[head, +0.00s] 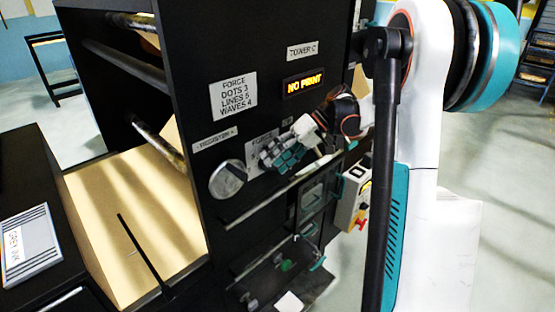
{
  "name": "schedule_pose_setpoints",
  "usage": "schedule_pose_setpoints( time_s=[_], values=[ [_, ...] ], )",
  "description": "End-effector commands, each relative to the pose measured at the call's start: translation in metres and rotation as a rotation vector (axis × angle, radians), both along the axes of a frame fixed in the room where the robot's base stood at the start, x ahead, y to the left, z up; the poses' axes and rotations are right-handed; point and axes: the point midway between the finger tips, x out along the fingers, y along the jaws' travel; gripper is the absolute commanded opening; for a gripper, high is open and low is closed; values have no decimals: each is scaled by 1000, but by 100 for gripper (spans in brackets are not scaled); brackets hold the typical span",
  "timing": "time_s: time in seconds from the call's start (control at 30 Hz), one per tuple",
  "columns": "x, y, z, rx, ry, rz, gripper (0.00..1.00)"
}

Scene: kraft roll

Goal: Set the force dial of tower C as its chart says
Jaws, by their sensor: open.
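Tower C is a black cabinet with a "TOWER C" label (303,50). Its white chart (233,95) reads "FORCE DOTS 3 LINES 5 WAVES 4". Below the tower label, an amber display (304,83) reads "NO PRINT". My gripper (280,155) is open in front of the panel, beside the "FORCE" label (262,139). It covers the area where the force dial would sit, so neither the dial nor its setting shows. I cannot tell whether the fingers touch anything.
Rails and small fittings (268,204) stick out below the panel. A light box with a red and yellow button (356,205) stands to the right. Brown kraft paper (135,215) runs at left, near a labelled pad (28,248). Clear floor lies at right.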

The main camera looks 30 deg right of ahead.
Motion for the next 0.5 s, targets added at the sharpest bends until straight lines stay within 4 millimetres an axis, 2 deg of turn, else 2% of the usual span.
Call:
schedule_pose_setpoints(
  time_s=[0.17, 0.5],
  values=[
    [-2, -8, 7, 0, -1, -1, 57],
    [-16, -57, 50, 0, 2, -3, 57]
  ],
)
